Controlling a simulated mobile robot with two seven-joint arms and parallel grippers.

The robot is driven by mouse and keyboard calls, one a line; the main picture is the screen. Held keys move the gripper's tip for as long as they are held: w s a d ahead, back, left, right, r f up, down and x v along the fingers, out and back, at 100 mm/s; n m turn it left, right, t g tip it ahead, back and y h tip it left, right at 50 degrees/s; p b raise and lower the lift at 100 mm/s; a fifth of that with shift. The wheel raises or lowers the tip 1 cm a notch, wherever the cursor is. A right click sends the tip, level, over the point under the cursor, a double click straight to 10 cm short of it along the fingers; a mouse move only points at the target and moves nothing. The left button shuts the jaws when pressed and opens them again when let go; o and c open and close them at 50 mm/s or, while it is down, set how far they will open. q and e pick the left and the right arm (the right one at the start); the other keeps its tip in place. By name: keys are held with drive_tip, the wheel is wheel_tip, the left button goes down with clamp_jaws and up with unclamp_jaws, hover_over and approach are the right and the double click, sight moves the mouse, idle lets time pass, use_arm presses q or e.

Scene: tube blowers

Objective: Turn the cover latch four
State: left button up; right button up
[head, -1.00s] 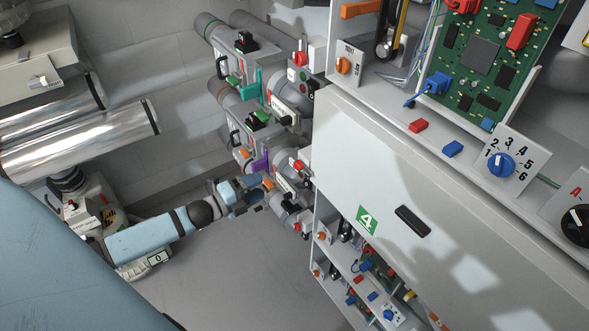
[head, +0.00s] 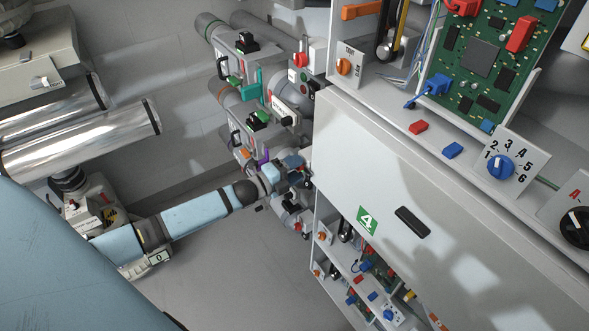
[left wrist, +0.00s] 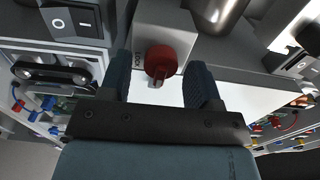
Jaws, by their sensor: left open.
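In the left wrist view a dark red latch knob (left wrist: 158,62) sits on a pale block with small lettering. My left gripper (left wrist: 161,70) is open, with one blue finger on each side of the knob; I cannot tell whether either touches it. In the head view my left gripper (head: 298,176) is beside the lower grey tube unit, close to the cabinet's left edge, and hides the knob. My right gripper is not in view.
Grey tube units with green and purple parts stand just above my gripper. A shelf with a green circuit board (head: 480,60) and a blue dial (head: 500,165) is above the cover. Small shelves (head: 350,265) lie below. Open floor (head: 240,270) is below my arm.

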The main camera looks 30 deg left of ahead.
use_arm(q)
drive_tip(key=c, duration=0.9)
drive_tip(key=shift+n, duration=0.3)
drive_tip(key=shift+a+r+n+p, duration=0.1)
drive_tip(key=shift+n+p, duration=1.25)
drive_tip(key=shift+n, duration=3)
drive_tip(key=shift+a+r+n+p, duration=0.1)
drive_tip(key=shift+n+p, duration=1.2)
drive_tip(key=shift+n, duration=3.05)
drive_tip(key=o, duration=0.9)
